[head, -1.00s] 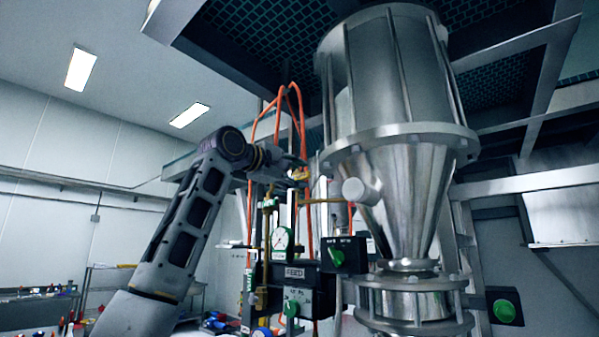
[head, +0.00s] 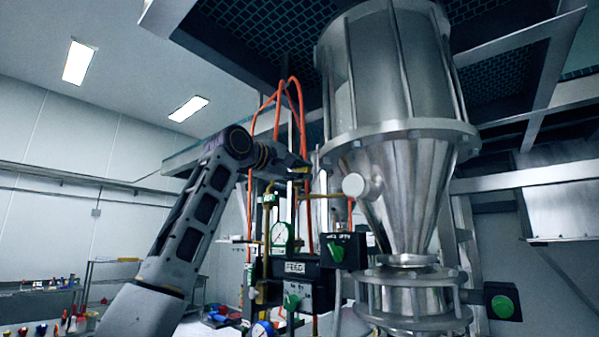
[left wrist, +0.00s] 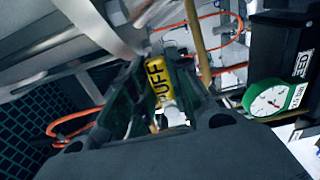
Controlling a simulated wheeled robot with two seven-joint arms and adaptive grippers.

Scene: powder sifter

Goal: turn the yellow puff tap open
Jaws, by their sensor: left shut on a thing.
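The yellow puff tap handle (left wrist: 157,84), lettered PUFF in black, lies between my left gripper's dark fingers in the left wrist view. My left gripper (left wrist: 158,98) is shut on it. In the head view my left gripper (head: 299,170) reaches in from the left to the upper pipework, beside the steel cone. The fingers and their small size there hide most of the tap, so I cannot read its angle. My right gripper is in neither view.
Orange hoses (head: 290,88) loop just above my gripper. A steel hopper (head: 400,165) stands close to its right. Below are a green-rimmed gauge (head: 282,233), a FEED box (head: 300,268) and a black switch box (head: 344,251).

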